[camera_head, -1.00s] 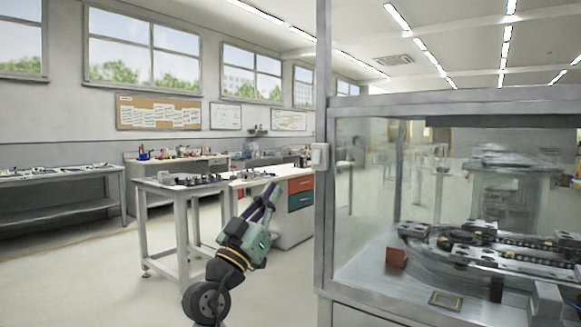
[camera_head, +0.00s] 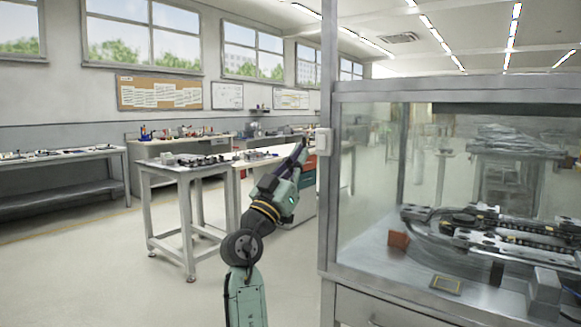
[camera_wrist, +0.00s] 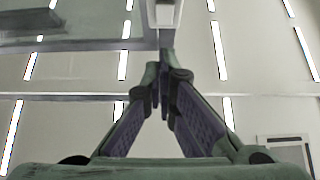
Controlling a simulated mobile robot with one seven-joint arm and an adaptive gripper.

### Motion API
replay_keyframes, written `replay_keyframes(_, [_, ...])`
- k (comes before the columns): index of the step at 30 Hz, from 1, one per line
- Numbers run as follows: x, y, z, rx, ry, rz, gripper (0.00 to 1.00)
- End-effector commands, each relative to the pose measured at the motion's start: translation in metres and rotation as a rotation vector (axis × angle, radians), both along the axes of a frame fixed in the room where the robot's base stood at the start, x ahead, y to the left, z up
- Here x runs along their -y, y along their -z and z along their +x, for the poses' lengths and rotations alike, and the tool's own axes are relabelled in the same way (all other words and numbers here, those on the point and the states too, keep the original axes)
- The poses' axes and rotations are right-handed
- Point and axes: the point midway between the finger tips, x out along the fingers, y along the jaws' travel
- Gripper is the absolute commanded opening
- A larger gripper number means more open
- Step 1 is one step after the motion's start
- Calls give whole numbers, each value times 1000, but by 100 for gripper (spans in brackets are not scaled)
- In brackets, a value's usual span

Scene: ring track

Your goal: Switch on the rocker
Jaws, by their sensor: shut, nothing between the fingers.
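The rocker (camera_head: 323,141) is a small white switch on the metal corner post of the glass enclosure. In the wrist view it shows as a pale box (camera_wrist: 164,15) at the top edge, just beyond the fingertips. My gripper (camera_head: 303,146) is shut and empty, pointing up and to the right, with its tips just left of the rocker in the head view. In the wrist view the shut fingers (camera_wrist: 166,62) meet just below the rocker. I cannot tell whether they touch it. The rocker's on or off position is too small to tell.
The glass enclosure (camera_head: 365,262) with a ring track (camera_head: 470,232) inside fills the right side. A grey table (camera_head: 182,170) with small parts stands behind my arm. Benches line the back wall. The floor at left front is clear.

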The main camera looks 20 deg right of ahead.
Motion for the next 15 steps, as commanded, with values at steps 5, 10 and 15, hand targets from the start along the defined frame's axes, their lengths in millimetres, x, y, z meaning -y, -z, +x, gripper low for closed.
replay_keyframes(5, [25,-17,19,-4,4,0,0])
replay_keyframes(10, [41,-13,32,-2,1,0,0])
replay_keyframes(15, [46,-11,37,-1,0,-1,0])
